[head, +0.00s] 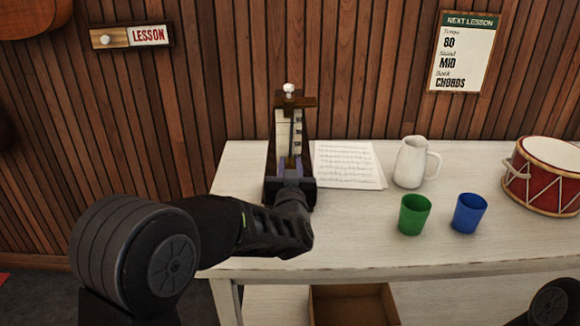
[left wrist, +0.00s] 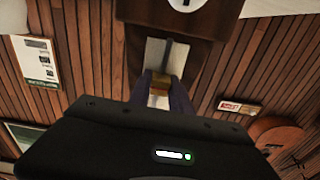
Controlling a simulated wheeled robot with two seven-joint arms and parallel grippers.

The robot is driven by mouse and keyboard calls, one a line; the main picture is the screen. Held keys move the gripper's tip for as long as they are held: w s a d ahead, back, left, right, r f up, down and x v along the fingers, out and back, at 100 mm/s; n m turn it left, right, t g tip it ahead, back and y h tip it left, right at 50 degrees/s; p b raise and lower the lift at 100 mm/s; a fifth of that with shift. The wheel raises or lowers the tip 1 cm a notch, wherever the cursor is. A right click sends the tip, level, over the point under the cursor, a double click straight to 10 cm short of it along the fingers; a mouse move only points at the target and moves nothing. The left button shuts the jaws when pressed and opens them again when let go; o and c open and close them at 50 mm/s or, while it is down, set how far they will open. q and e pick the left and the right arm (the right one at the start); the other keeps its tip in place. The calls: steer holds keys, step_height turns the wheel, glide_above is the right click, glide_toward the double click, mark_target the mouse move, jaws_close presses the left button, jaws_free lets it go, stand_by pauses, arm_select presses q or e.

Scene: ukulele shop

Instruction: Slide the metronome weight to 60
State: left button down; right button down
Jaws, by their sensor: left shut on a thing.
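The dark wooden metronome (head: 278,125) stands upright at the back left of the white table, with a pale numbered scale (head: 284,133) and a rod on its front. Its numbers are too small to read. My left gripper (head: 290,166) is in front of its lower part. In the left wrist view, my left gripper (left wrist: 164,88) is shut on the brass-coloured weight (left wrist: 160,82), which sits on the rod (left wrist: 167,52). The weight is hidden in the head view. My right gripper is out of view; only a bit of my right arm shows at bottom right.
Sheet music (head: 348,165) lies right of the metronome. A white jug (head: 411,163), green cup (head: 414,215), blue cup (head: 468,213) and red drum (head: 543,178) stand further right. A wall card (head: 465,52) reads tempo 80. The table's front left is clear.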

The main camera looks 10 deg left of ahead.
mark_target(292, 126)
arm_select(q)
steer(key=r+p, duration=0.7)
steer(key=r, duration=0.3)
steer(key=shift+d+r+p, duration=0.1)
steer(key=shift+d+p, duration=0.1)
steer(key=shift+p, duration=0.1)
steer(key=c, duration=1.2)
jaws_free()
steer(key=b+v, duration=0.1)
steer(key=v, duration=0.6)
steer(key=shift+s+d, duration=0.1)
steer(key=shift+s, duration=0.25)
